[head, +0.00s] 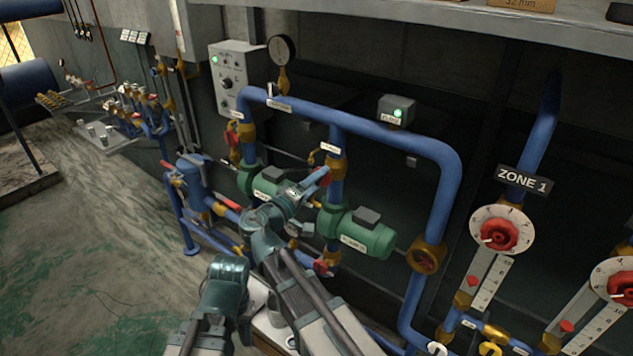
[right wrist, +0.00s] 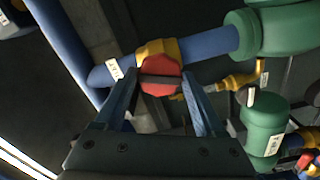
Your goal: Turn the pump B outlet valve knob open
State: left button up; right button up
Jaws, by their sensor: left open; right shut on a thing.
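The pump B outlet valve knob (right wrist: 161,76) is red and sits on a brass valve body (right wrist: 158,47) on a blue pipe. My right gripper (right wrist: 162,84) is shut on this knob, with one finger on each side of it. In the head view my right gripper (head: 322,177) reaches the upright pipe above the green pump B (head: 357,233) and hides most of the knob. A white tag (head: 330,149) hangs just above there. No fingers of my left gripper can be made out in the head view.
Blue pipes (head: 400,148) frame the pumps. A grey control box (head: 237,77) and a gauge (head: 282,50) are at the upper left. Zone dials (head: 500,231) are on the right. Other red-handled valves are close by. The floor (head: 90,270) at the left is clear.

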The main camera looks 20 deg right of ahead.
jog(key=n, duration=0.3)
jog(key=shift+n, duration=0.4)
jog(key=o, duration=1.4)
jog(key=shift+o, duration=0.2)
